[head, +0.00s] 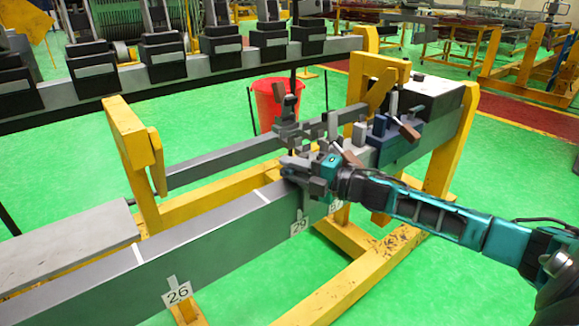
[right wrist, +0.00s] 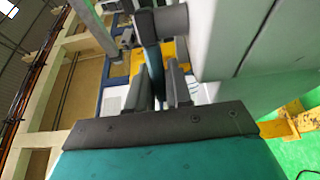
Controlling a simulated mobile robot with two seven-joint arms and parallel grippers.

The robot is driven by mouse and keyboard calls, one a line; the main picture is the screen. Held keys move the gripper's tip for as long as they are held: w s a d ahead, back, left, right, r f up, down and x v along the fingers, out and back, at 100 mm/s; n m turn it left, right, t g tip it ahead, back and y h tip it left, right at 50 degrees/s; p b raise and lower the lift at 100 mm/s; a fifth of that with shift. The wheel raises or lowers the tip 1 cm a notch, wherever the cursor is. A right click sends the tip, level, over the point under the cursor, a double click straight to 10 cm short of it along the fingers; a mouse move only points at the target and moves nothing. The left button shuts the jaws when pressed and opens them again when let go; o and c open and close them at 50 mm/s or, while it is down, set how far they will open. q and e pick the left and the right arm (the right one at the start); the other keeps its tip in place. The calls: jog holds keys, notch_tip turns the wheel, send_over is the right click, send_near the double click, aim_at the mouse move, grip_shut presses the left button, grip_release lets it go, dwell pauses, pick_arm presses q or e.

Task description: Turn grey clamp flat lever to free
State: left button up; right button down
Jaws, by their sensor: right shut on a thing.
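The grey clamp (head: 290,130) stands on the long grey beam, partly hidden behind my right gripper (head: 300,170). In the right wrist view, my right gripper (right wrist: 157,88) has its two dark fingers closed around a narrow, flat, dark lever (right wrist: 150,55). The lever runs up from between the fingers to a dark block at the top of that view. The lever's exact turn angle is hard to tell. My left gripper is not in view.
A blue clamp (head: 398,138) with a brown handle sits on the beam to the right. The grey beam (head: 215,222) carries number tags. Yellow stands (head: 130,150) hold a second bar behind it. A red bin (head: 275,100) stands behind. Green floor is open in front.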

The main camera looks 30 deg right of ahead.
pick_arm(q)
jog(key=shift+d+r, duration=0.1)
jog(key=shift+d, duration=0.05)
pick_arm(e)
jog(key=c, duration=1.5)
grip_release()
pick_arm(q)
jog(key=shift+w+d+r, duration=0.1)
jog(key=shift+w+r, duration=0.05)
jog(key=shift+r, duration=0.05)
pick_arm(e)
jog(key=shift+o, duration=0.5)
pick_arm(q)
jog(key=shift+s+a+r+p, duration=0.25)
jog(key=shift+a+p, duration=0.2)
jog(key=shift+p, duration=0.55)
pick_arm(e)
jog(key=v, duration=1.3)
